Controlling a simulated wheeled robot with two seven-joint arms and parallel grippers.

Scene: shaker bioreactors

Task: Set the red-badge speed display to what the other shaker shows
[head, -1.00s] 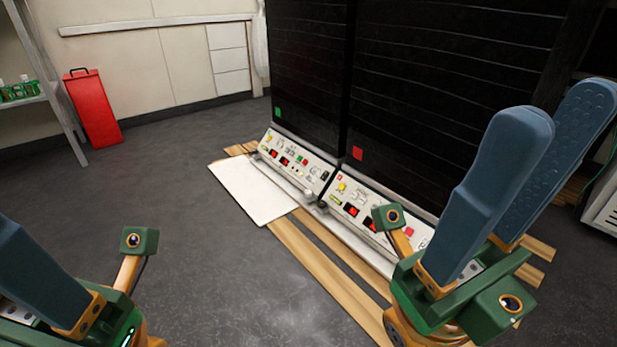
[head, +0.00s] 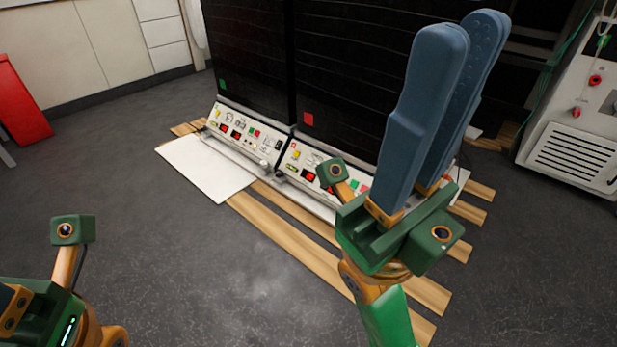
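The red-badge shaker is a tall black cabinet with a red square (head: 308,119) low on its front and a pale control panel (head: 292,165) below. A small dark display (head: 309,177) with red digits shows there; they are too small to read. My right gripper hides the panel's right part. The green-badge shaker (head: 222,84) stands left of it, with a similar panel (head: 262,150) and red displays (head: 224,128), also unreadable. My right gripper (head: 468,30) points up in front of the red-badge shaker, blue fingers apart and empty. My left gripper (head: 40,310) shows only its body, lower left.
A white board (head: 200,170) lies on the floor before the green-badge shaker. Wooden slats (head: 290,245) run under the cabinets. A white machine with a vent (head: 575,155) stands at right, a red bin (head: 20,105) at left. The grey floor in front is clear.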

